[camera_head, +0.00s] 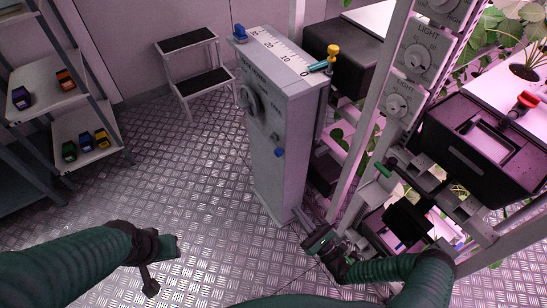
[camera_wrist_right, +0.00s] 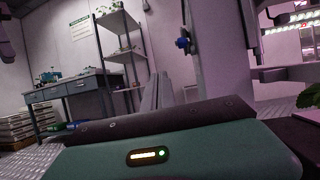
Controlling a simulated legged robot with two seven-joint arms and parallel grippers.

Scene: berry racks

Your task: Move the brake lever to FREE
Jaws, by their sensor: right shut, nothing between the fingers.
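No lever in view carries a readable FREE label, so I cannot tell which one is the brake lever. A grey cabinet (camera_head: 284,170) stands upright in the middle of the head view. A green-handled lever (camera_head: 385,170) and a red-handled one (camera_head: 527,100) are on the rack at right. My right gripper (camera_head: 307,217) is low near the cabinet's foot, shut and empty; its fingers show in the wrist view (camera_wrist_right: 158,90). My left gripper (camera_head: 172,247) is over the floor, its fingers unclear.
A step stool (camera_head: 200,80) stands behind left. Shelves with colored items (camera_head: 85,128) stand at far left. Left floor is clear.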

